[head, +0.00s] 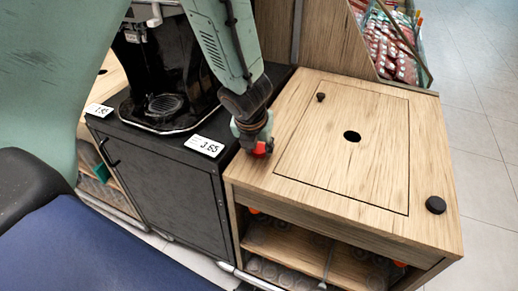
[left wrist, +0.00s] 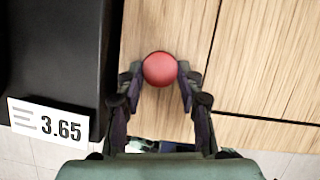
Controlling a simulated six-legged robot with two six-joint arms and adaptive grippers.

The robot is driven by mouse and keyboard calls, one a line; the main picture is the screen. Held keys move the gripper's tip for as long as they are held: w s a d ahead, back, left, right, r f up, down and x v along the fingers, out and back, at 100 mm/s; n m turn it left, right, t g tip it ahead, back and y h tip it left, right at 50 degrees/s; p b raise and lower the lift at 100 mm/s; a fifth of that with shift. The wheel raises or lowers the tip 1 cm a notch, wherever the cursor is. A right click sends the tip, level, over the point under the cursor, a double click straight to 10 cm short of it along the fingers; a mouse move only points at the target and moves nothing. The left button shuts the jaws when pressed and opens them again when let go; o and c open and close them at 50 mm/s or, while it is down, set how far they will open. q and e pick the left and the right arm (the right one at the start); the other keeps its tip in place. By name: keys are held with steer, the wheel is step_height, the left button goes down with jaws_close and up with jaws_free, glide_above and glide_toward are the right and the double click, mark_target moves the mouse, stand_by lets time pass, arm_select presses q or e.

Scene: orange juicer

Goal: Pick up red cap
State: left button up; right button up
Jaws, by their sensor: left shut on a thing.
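The red cap (left wrist: 160,69) is round and sits between the two fingertips of my left gripper (left wrist: 160,76) in the left wrist view. The fingers touch it on both sides, so the gripper is shut on it. In the head view, my left gripper (head: 256,147) is at the left edge of the wooden counter top, and the red cap (head: 262,149) shows partly below it. I cannot tell whether the cap still touches the wood. My right gripper is not in view.
The wooden counter (head: 370,190) has a hole, a small black knob (head: 320,97) and a black disc (head: 435,205). A black cabinet (head: 165,180) with a juicer (head: 165,80) and price tags (head: 204,146) stands left. A bin of packets (head: 392,50) stands behind.

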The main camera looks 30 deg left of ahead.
mark_target(258, 151)
arm_select(q)
steer(key=shift+r, duration=0.1)
step_height(258, 151, up, 10)
steer(key=p, duration=0.9)
